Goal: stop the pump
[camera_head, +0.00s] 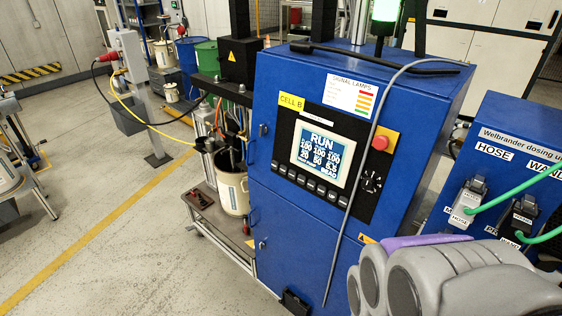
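A blue control cabinet (297,222) marked CELL B stands in the middle. Its lit screen (321,152) reads RUN above rows of numbers. A row of small buttons (310,183) lies under the screen. A red round button (380,142) sits on a yellow plate to the screen's right. A green lamp (386,10) glows above the cabinet. Left of the cabinet, pump equipment (222,130) stands over a white pail (232,188), partly hidden. Grey rounded parts of my arm fill the lower right corner; I cannot make out any gripper fingers.
A blue Welbrander dosing unit (520,130) with HOSE and WAND plugs and green cables stands at the right. A grey cable hangs down the cabinet front, right of the screen. A low cart (215,222) holds the pail. The floor at the lower left is clear.

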